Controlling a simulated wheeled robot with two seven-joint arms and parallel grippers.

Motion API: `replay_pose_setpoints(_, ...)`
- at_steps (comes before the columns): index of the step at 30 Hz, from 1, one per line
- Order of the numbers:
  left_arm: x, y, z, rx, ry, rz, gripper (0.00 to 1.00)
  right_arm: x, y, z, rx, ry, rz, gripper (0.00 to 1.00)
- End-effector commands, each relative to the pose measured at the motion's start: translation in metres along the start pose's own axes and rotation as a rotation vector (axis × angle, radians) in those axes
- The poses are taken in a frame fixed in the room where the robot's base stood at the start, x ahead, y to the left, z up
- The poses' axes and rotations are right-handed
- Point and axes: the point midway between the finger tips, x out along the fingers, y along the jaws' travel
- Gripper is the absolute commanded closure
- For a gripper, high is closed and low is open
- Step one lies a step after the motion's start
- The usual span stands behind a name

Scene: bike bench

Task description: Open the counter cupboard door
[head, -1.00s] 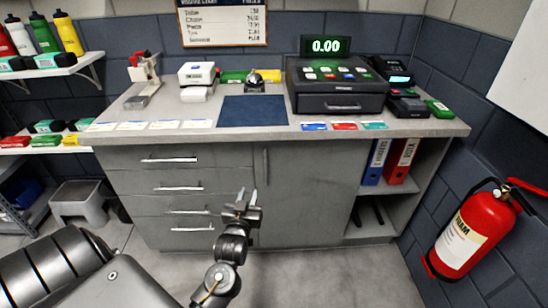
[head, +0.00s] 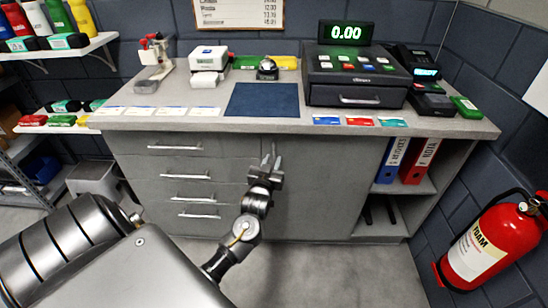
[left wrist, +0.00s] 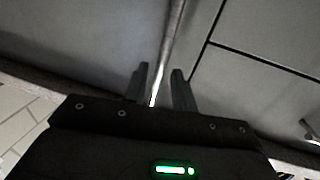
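The counter cupboard door (head: 325,185) is the plain grey panel in the middle of the counter front, between the drawers and the open shelves. It looks closed. Its upright metal bar handle shows in the left wrist view (left wrist: 174,38); in the head view my gripper largely hides it. My left gripper (head: 269,162) is in front of the handle, near the door's left edge. In the left wrist view the gripper (left wrist: 160,85) has its fingers apart, with the bar's lower end appearing between them. Contact cannot be made out. My right gripper is not in view.
Drawers with bar handles (head: 180,175) lie left of the door. Open shelves with blue and red binders (head: 418,160) are to the right. The counter top (head: 215,123) overhangs the door. A fire extinguisher (head: 487,245) hangs at the right. Floor before the door is clear.

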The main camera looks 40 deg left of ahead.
Motion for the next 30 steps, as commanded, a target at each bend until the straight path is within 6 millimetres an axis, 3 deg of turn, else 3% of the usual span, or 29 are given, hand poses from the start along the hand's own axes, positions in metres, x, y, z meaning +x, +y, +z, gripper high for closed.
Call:
replay_pose_setpoints(6,0.022,0.000,0.000,0.001,0.000,0.001,0.73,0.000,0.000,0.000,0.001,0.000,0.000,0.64)
replay_pose_setpoints(16,0.026,0.000,0.000,0.000,0.000,0.001,0.73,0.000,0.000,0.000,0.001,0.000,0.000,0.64)
replay_pose_setpoints(23,0.026,0.000,0.000,0.000,0.000,0.001,1.00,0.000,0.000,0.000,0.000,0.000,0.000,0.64)
replay_pose_setpoints(30,0.026,0.000,0.000,0.000,0.000,0.001,1.00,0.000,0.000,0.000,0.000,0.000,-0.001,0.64)
